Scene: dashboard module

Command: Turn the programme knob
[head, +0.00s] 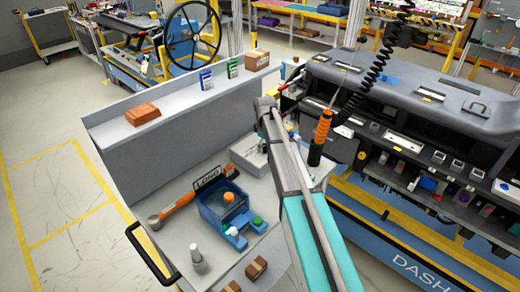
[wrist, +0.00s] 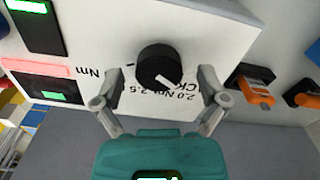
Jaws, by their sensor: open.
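The programme knob (wrist: 160,66) is round and black with a white pointer line aimed to the lower right. It sits on a white panel (wrist: 215,28) with a printed scale that appears upside down in the wrist view. My gripper (wrist: 160,78) is open, one grey finger to the left of the knob and one to the right. Gaps show between the fingers and the knob's sides; I cannot tell how far the tips are from the panel. In the head view my arm crosses the bench, and I cannot make out the knob there.
In the wrist view a green display (wrist: 33,10) and a red-lit display stand left; orange-and-black items (wrist: 256,90) stand right. In the head view the grey bench holds a blue bin (head: 213,207), an orange-handled tool (head: 178,206) and small boxes. The dashboard (head: 410,95) stands right.

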